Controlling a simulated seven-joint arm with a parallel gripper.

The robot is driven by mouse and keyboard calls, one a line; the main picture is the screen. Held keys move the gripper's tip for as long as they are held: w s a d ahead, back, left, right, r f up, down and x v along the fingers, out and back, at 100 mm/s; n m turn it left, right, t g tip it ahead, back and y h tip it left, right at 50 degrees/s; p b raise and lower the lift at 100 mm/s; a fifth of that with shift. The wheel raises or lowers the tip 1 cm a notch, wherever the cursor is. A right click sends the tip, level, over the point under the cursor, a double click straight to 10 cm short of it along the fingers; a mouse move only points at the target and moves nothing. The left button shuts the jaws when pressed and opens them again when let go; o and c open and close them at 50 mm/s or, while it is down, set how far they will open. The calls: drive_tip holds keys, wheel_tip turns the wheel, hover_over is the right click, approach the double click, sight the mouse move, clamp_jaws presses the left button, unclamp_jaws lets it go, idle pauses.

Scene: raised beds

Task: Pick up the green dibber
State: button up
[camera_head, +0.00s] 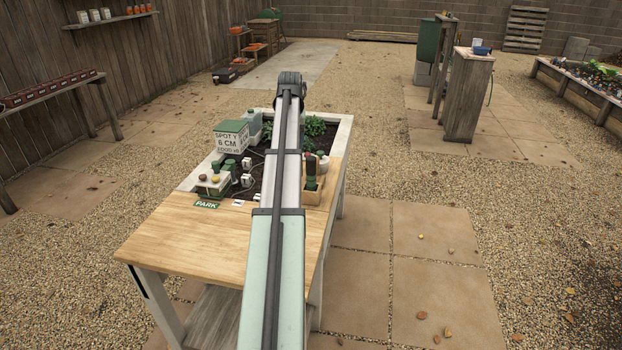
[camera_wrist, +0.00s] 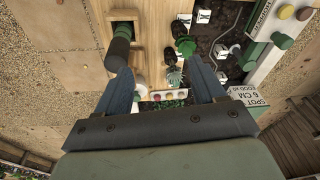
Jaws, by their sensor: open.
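A dark green upright tool, which looks like the green dibber (camera_head: 310,168), stands in a small wooden holder (camera_head: 313,196) at the right side of the planting bed in the head view. In the wrist view a dark-handled tool (camera_wrist: 119,46) stands at the wooden holder, by the left finger. My arm hides the gripper in the head view.
The raised bed (camera_head: 340,135) holds dark soil, leafy plants (camera_head: 315,126), white tags and a green-and-white device (camera_head: 213,181). A sign box (camera_head: 230,136) stands at its left. The wooden top (camera_head: 190,242) in front is mostly clear. A pale pot (camera_head: 323,164) stands beside the dark green tool.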

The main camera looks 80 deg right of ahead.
sight(311, 166)
drive_tip(key=s, duration=0.2)
drive_tip(key=s+d+r+m, duration=0.1)
drive_tip(key=s, duration=0.1)
drive_tip(key=s+d+m+g, duration=0.1)
drive_tip(key=s, duration=0.1)
drive_tip(key=shift+s+d+r, duration=0.2)
drive_tip(key=shift+r, duration=0.15)
drive_tip(key=shift+s+f, duration=0.2)
drive_tip(key=shift+f, duration=0.05)
drive_tip(key=f, duration=0.2)
drive_tip(key=d+f, duration=0.1)
drive_tip(key=f, duration=0.5)
drive_tip(key=shift+d, duration=0.15)
drive_tip(key=shift+w+d+f, duration=0.1)
drive_tip(key=shift+f, duration=1.2)
drive_tip(key=shift+w+d+f, duration=0.1)
drive_tip(key=shift+f, duration=1.2)
drive_tip(key=shift+c, duration=0.4)
drive_tip(key=c, duration=1.2)
